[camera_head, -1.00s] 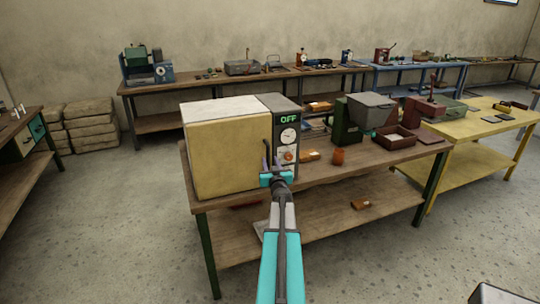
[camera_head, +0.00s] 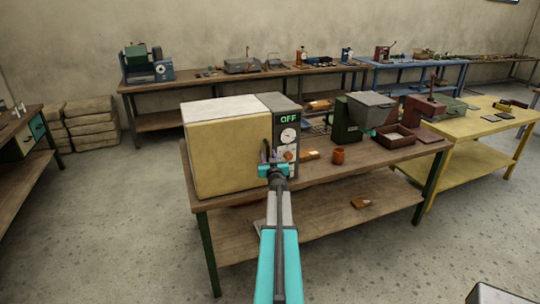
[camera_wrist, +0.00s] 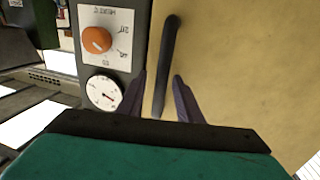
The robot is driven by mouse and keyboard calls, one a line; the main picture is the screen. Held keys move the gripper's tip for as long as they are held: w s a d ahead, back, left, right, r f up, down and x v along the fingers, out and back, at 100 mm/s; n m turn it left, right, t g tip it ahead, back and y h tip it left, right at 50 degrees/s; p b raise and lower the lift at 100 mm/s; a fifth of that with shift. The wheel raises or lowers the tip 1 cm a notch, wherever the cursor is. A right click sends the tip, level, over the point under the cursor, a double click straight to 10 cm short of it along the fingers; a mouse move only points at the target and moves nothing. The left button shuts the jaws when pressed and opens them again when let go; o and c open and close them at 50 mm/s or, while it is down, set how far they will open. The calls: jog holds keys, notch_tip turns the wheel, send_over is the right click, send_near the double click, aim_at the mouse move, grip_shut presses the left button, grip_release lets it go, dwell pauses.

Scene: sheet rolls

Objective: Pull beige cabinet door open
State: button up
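The beige cabinet (camera_head: 228,160) is a boxy unit on the wooden bench, with its door shut. A grey control panel (camera_head: 287,125) reading "OFF" is at its right. In the wrist view, the dark bar handle (camera_wrist: 168,55) runs nearly upright on the beige door (camera_wrist: 240,70). My gripper's fingers (camera_wrist: 160,85) are open, one to each side of the handle's lower part in the picture. I see gaps between handle and fingers.
The wooden bench (camera_head: 330,175) also holds an orange cup (camera_head: 338,156), a reddish tray (camera_head: 394,138) and a grey-green machine (camera_head: 368,110) to the right. An orange knob (camera_wrist: 96,40) and a dial (camera_wrist: 104,92) sit beside the handle. Floor before the bench is clear.

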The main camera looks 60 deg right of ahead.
grip_shut()
jog(key=shift+d+r, duration=0.1)
jog(key=shift+d, duration=0.1)
jog(key=shift+s+a, duration=0.15)
jog(key=shift+s, duration=0.1)
jog(key=shift+s+b, duration=0.1)
jog(key=shift+b, duration=0.4)
